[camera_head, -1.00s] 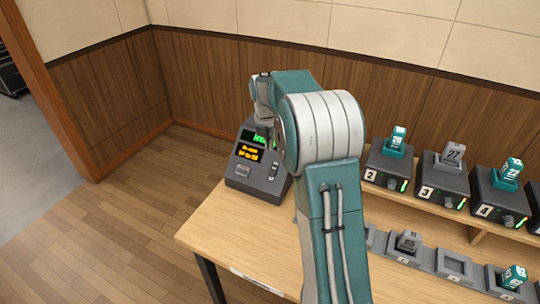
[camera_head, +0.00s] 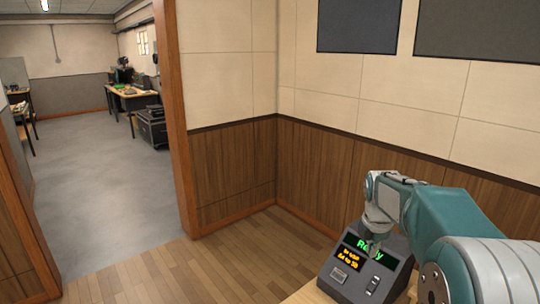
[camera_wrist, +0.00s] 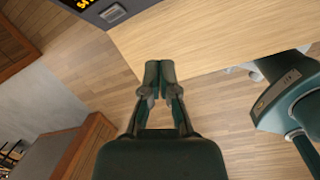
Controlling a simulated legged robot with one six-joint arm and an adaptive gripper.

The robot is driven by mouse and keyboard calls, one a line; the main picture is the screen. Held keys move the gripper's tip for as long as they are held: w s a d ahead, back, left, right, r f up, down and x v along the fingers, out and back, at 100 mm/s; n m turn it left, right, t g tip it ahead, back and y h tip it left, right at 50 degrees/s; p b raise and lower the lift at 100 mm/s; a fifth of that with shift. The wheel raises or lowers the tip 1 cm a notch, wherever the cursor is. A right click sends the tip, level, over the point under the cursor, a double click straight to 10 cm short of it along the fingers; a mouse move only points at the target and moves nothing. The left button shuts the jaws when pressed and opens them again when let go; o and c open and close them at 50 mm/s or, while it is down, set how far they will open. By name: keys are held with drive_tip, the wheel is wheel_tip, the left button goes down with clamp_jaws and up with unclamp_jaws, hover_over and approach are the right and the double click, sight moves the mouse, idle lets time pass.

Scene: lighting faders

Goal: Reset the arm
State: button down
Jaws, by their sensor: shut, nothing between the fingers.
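My gripper (camera_wrist: 159,72) is shut and empty in the wrist view, its two fingertips together above the table edge and the wooden floor. In the head view my teal and grey arm reaches in from the right, its wrist in front of the dark control console. The console (camera_head: 350,283) has a screen with green text that seems to say Ready and orange text below it. The console's corner also shows at the top of the wrist view (camera_wrist: 90,6). I cannot tell from the head view whether my gripper touches the console.
The light wood table (camera_wrist: 205,38) fills the upper right of the wrist view. In the head view a doorway at left opens onto a grey floor (camera_head: 95,205), with a workbench (camera_head: 133,101) and a black case (camera_head: 152,130). The wooden floor (camera_head: 180,275) left of the table is clear.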

drive_tip(key=s+a+r+m+t, duration=0.1)
drive_tip(key=s+a+m, duration=0.2)
drive_tip(key=s+m, duration=0.4)
drive_tip(key=s+a+r+m+t, duration=0.1)
drive_tip(key=s+a+m, duration=0.3)
drive_tip(key=s+m, duration=0.3)
drive_tip(key=s+a+r+m+t+y, duration=0.1)
drive_tip(key=s+a+m, duration=0.3)
drive_tip(key=s, duration=1)
drive_tip(key=m, duration=0.3)
drive_tip(key=shift+s+a+r+t, duration=0.15)
drive_tip(key=shift+a+t, duration=0.1)
drive_tip(key=shift+t, duration=0.15)
